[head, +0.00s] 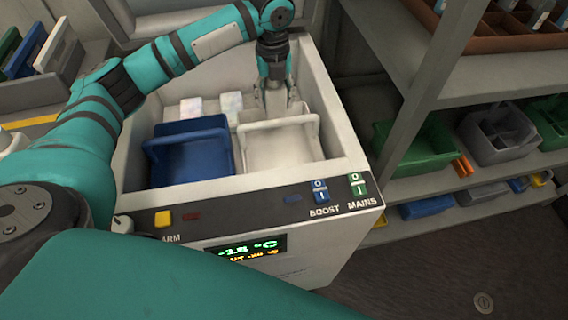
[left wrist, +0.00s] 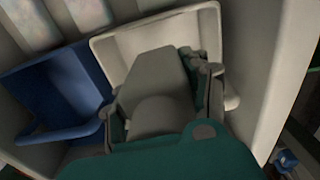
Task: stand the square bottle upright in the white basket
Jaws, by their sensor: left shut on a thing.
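The white basket (head: 282,146) sits in the right half of an open chest, with a handle bar across it. My left gripper (head: 275,97) points down at the basket's back edge and is shut on the square bottle. In the left wrist view the bottle (left wrist: 157,72) is a plain pale grey block with a rounded part towards the camera, between the fingers (left wrist: 165,95). The white basket (left wrist: 108,45) lies behind and beneath it. I cannot tell whether the bottle touches the basket floor. In the head view the gripper mostly hides the bottle. My right gripper is not in view.
A blue basket (head: 190,152) stands left of the white one. Pale frosty packs (head: 191,109) lie behind the baskets. The chest's walls (head: 335,95) enclose them. Its front panel (head: 250,205) has switches and a display. Shelves with bins (head: 415,140) stand to the right.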

